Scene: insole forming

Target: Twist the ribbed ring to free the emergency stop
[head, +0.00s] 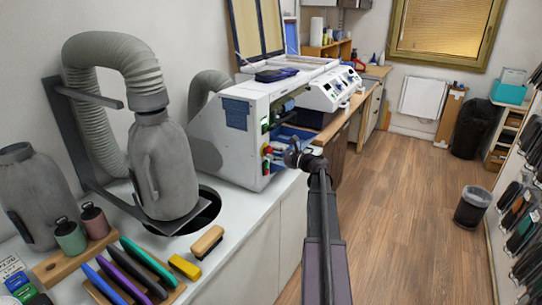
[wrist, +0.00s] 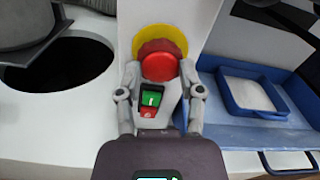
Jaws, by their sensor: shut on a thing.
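The emergency stop is a red button with a ribbed ring (wrist: 159,64) on a yellow base (wrist: 178,33), on the white machine's panel. In the wrist view it sits between my fingertips, and my gripper (wrist: 160,80) is shut on the ribbed ring from both sides. In the head view my gripper (head: 280,152) reaches the end of the white machine (head: 220,140); the red and yellow of the stop (head: 267,152) show just beside the fingertips. A green and red switch (wrist: 150,102) lies below the button, between the fingers.
A blue tray (wrist: 245,110) with a white block is right of the button. A round dark hole (wrist: 60,75) is in the counter at left. Grey hose and bottle (head: 160,165) stand left of the machine.

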